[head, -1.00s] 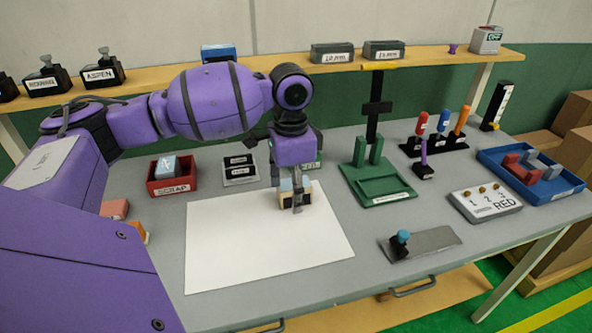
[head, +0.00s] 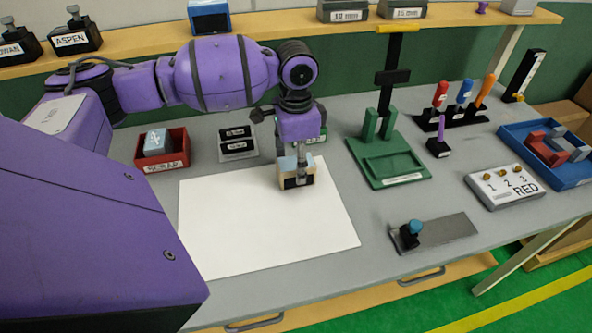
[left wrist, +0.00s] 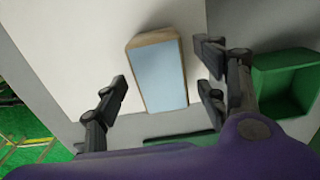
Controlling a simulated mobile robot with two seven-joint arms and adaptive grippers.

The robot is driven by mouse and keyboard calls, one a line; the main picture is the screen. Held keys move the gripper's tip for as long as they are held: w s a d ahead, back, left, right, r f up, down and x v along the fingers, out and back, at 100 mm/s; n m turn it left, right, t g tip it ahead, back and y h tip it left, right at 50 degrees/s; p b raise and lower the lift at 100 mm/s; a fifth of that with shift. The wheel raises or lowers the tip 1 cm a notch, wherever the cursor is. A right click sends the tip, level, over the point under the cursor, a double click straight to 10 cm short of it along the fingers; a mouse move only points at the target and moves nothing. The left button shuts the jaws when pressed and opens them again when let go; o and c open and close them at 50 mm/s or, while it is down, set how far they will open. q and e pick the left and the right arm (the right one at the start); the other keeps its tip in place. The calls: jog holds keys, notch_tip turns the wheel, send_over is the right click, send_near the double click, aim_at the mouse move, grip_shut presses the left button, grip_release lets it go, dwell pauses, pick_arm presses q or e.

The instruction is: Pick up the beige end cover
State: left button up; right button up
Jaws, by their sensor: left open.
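A small block with beige sides (head: 309,169), a light blue face and a dark front stands at the upper right of the white sheet (head: 260,235); its beige parts fit the end cover. In the left wrist view the block shows a light blue face and a beige rim (left wrist: 135,78). My left gripper (head: 302,178) is over the block, pointing down and partly hiding it. In the wrist view the open fingers (left wrist: 164,85) are on either side of the block, with gaps visible. My right gripper is not in view.
A red scrap bin (head: 163,165) and a dark-slotted holder (head: 238,155) stand behind the sheet. A green fixture (head: 395,178) is to the right. A grey plate with a blue knob (head: 445,231) lies near the front edge. The sheet's front part is clear.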

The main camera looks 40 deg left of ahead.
pick_arm(q)
notch_tip(320, 180, down, 2)
jog(key=shift+f, duration=0.1)
jog(key=c, duration=1.3)
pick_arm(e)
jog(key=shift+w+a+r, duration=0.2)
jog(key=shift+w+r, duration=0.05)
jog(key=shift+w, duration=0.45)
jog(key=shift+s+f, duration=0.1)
